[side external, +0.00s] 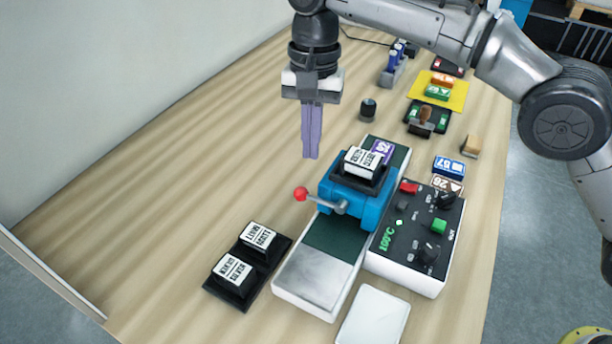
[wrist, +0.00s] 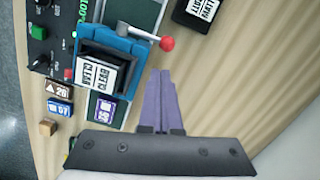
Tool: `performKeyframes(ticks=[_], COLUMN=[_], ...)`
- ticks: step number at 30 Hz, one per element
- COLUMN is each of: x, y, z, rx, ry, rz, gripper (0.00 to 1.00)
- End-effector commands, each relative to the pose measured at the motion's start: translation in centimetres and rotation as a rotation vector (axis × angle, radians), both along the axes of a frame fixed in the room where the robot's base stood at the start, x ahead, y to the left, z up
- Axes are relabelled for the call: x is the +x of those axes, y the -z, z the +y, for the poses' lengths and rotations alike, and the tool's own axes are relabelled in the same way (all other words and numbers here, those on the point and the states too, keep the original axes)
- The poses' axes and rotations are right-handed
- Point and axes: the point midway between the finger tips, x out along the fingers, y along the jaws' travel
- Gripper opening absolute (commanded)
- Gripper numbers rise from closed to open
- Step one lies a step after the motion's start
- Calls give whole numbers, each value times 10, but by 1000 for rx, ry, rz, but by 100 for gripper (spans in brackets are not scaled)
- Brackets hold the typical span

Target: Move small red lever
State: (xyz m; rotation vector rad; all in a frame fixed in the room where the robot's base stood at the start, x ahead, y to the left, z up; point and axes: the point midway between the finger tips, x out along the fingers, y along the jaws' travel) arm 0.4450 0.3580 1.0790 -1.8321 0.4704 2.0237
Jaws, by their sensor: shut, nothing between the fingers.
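The small red lever is a red ball knob (side external: 301,194) on a short metal rod. It sticks out from the left side of the blue laminating unit (side external: 371,210), low and near its front corner. In the wrist view the red knob (wrist: 167,44) shows above the fingertips, apart from them. My gripper (side external: 311,156) has purple fingers held together, pointing down, with nothing between them. It hangs above the table, behind the lever and to the left of the blue unit. In the wrist view my gripper's fingers (wrist: 160,74) are shut too.
A control box (side external: 415,237) with knobs and buttons stands right of the blue unit. A black holder with two labelled blocks (side external: 250,255) sits in front left. A dark knob-like object (side external: 368,108) stands behind. The table's left side is clear.

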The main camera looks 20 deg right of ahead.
Motion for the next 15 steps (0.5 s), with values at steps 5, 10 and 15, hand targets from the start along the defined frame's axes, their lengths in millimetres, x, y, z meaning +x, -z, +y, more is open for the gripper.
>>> performKeyframes(ticks=[5,10,15], x=[-5,-19,-37], y=[-21,-42,-69], z=[-4,-15,-30], rx=[1,1,2], ry=[0,0,0], rz=[-2,-2,-2], gripper=[0,0,0])
